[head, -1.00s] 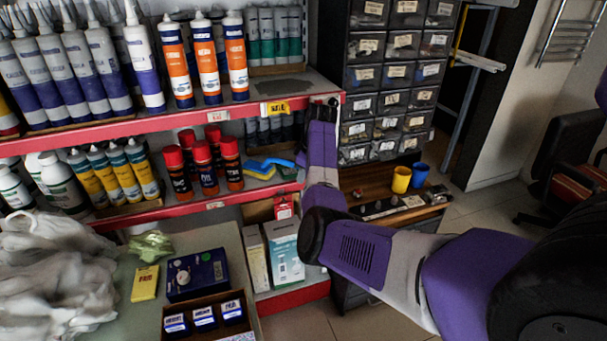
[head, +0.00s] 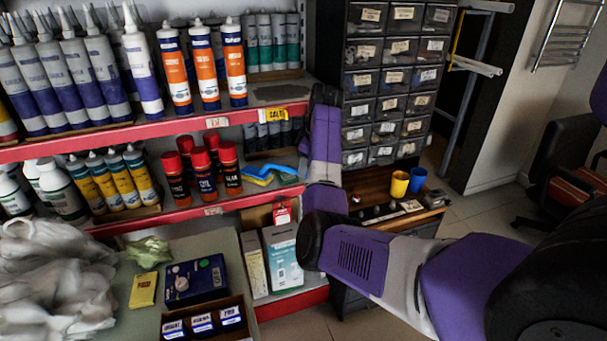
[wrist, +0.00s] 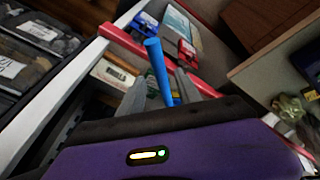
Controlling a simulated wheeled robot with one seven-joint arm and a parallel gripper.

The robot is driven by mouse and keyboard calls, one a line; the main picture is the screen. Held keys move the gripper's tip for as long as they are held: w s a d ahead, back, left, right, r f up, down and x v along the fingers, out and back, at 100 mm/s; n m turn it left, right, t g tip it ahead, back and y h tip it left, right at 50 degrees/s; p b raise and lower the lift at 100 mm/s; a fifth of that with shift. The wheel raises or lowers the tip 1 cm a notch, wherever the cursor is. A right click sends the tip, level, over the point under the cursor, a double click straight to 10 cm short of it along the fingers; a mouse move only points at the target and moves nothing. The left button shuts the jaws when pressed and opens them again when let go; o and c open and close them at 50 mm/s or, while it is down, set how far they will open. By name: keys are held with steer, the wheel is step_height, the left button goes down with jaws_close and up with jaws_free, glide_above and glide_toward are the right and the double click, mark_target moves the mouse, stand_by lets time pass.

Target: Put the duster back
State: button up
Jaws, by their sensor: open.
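A blue-handled item with a yellow part (head: 272,175), probably the duster, lies on the middle red-edged shelf, just left of my arm's end in the head view. In the wrist view, a blue handle (wrist: 157,68) stands up between the two grey fingers of my gripper (wrist: 161,78). The fingers are apart, and I cannot tell whether either touches the handle. The lower end of the handle is hidden behind the gripper body. In the head view my forearm hides the fingers.
Sealant tubes (head: 203,65) fill the shelf above. A drawer cabinet (head: 388,90) stands close on the right. A counter (head: 118,315) lies below, with a navy box (head: 195,280).

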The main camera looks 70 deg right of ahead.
steer(key=shift+v, duration=2.1)
steer(key=shift+s, duration=0.1)
